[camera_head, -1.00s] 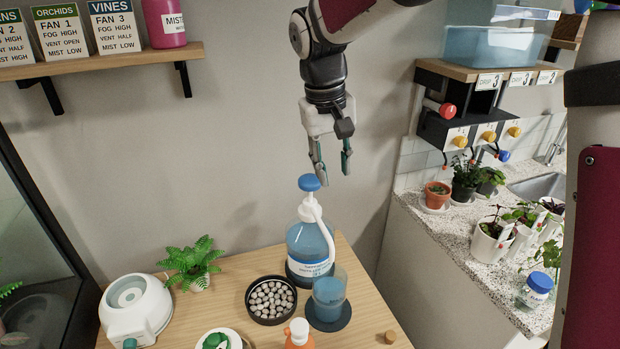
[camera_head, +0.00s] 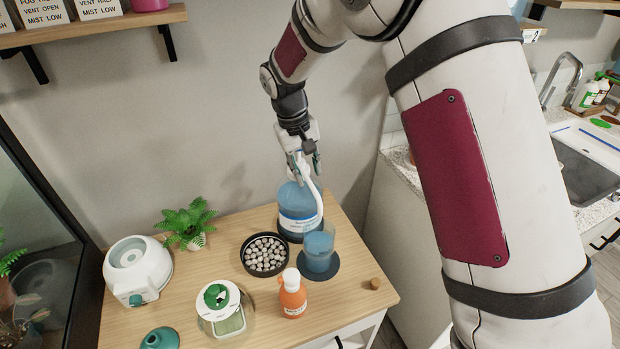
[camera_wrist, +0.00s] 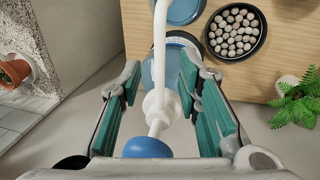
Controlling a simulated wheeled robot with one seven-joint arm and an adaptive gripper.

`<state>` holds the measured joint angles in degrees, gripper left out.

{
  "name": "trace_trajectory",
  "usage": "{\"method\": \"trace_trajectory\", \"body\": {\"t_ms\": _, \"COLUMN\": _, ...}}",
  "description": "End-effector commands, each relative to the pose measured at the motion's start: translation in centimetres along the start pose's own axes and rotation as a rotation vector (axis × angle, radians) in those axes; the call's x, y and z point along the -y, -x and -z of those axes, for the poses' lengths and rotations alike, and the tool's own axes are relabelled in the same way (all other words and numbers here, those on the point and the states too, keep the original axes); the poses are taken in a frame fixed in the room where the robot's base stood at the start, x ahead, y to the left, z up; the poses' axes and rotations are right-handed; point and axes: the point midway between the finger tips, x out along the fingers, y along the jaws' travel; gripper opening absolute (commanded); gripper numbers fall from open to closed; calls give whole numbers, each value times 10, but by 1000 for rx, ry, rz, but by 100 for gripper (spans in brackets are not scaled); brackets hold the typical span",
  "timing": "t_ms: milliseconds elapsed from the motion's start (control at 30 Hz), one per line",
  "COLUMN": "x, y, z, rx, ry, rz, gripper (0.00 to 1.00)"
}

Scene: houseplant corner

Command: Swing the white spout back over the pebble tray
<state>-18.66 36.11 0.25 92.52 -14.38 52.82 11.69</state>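The white spout (camera_head: 314,197) tops the blue-liquid pump bottle (camera_head: 297,217) and points toward the glass of blue liquid (camera_head: 319,247) on a dark coaster. In the wrist view the white spout (camera_wrist: 160,45) runs up the picture beside that glass (camera_wrist: 185,9); its blue cap (camera_wrist: 147,148) is at the bottom. The round black pebble tray (camera_head: 248,269) stands left of the glass; it is at upper right in the wrist view (camera_wrist: 263,42). My gripper (camera_head: 304,171) is at the pump head. In the wrist view my gripper (camera_wrist: 157,95) is open, green-padded fingers either side of the pump neck, with gaps showing.
An orange bottle (camera_head: 293,295), a green-lidded jar (camera_head: 221,310), a white device (camera_head: 138,270), a fern (camera_head: 188,224) and a cork (camera_head: 374,284) stand on the wooden table (camera_head: 345,295). The wall is close behind. A sink counter lies at the right.

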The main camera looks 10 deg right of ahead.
Motion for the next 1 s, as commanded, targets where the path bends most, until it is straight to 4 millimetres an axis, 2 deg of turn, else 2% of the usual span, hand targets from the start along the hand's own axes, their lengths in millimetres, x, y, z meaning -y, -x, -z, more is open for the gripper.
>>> {"method": "trace_trajectory", "body": {"t_ms": 100, "x": 0, "y": -18, "z": -2, "rx": 4, "ry": 0, "rz": 0, "gripper": 31}}
{"method": "trace_trajectory", "body": {"t_ms": 233, "x": 0, "y": -30, "z": -1, "rx": 2, "ry": -1, "rz": 0, "gripper": 31}}
{"method": "trace_trajectory", "body": {"t_ms": 633, "x": 0, "y": -36, "z": 0, "rx": -1, "ry": -1, "rz": 1, "gripper": 31}}
{"method": "trace_trajectory", "body": {"t_ms": 767, "x": 0, "y": -36, "z": 0, "rx": 0, "ry": -1, "rz": 1, "gripper": 2}}
{"method": "trace_trajectory", "body": {"t_ms": 1000, "x": 0, "y": -36, "z": 0, "rx": 0, "ry": -2, "rz": 0, "gripper": 0}}
